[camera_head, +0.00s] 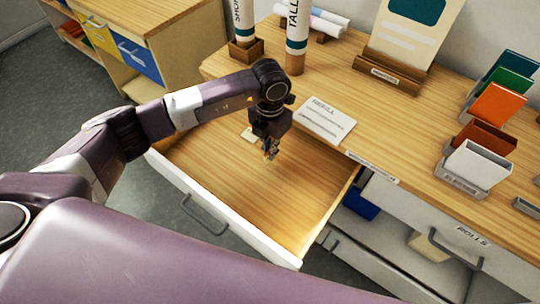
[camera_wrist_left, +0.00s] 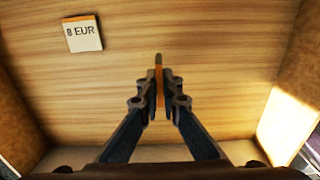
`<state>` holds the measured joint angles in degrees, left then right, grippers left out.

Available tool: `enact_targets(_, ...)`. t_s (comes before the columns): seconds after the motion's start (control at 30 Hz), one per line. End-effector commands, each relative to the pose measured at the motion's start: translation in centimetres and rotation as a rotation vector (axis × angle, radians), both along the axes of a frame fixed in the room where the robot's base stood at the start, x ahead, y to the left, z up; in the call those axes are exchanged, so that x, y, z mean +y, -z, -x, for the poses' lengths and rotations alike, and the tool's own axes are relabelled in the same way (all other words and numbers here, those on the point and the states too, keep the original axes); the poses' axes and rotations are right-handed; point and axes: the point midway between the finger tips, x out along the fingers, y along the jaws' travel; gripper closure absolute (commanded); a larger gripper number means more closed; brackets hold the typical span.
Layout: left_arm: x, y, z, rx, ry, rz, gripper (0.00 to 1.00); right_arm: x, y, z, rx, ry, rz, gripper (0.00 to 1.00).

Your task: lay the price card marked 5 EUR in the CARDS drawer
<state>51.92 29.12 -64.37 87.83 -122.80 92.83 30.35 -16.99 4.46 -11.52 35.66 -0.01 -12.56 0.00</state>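My left gripper (camera_head: 271,154) reaches down into an open wooden drawer (camera_head: 230,190) with a white front and grey handle. In the left wrist view the fingers (camera_wrist_left: 160,98) are shut on a thin card (camera_wrist_left: 159,75), seen edge-on with an orange edge; its marking is hidden. Another card, seemingly reading 8 EUR (camera_wrist_left: 84,35), lies flat on the drawer floor and shows small in the head view (camera_head: 250,134). The drawer's own label is not readable from here. My right gripper is not in view.
A white sheet (camera_head: 327,119) lies on the tabletop behind the drawer. Tall tubes (camera_head: 297,40), a framed board (camera_head: 408,35) and a holder of coloured cards (camera_head: 476,170) stand behind and right. A drawer labelled ROLLS (camera_head: 471,233) is at the right. The drawer's front half is clear.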

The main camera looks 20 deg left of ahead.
Motion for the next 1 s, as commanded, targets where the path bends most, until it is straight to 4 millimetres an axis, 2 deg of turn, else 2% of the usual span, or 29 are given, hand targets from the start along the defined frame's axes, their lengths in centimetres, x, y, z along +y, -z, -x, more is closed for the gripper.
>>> enact_targets(0.23,0.0,3.4,0.1,0.003,0.0,-0.001,1.0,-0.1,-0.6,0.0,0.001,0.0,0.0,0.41)
enact_targets(0.6,0.0,4.1,0.0,0.001,0.0,0.0,1.0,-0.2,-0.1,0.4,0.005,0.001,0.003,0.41)
enact_targets(0.63,0.0,3.9,0.0,0.001,0.0,0.0,0.92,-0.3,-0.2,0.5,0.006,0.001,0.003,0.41)
enact_targets(0.77,0.0,3.9,0.0,0.001,0.0,0.0,0.78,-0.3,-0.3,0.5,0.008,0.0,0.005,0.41)
enact_targets(1.0,0.0,3.9,0.0,0.001,0.0,0.0,0.78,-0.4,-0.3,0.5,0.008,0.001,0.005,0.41)
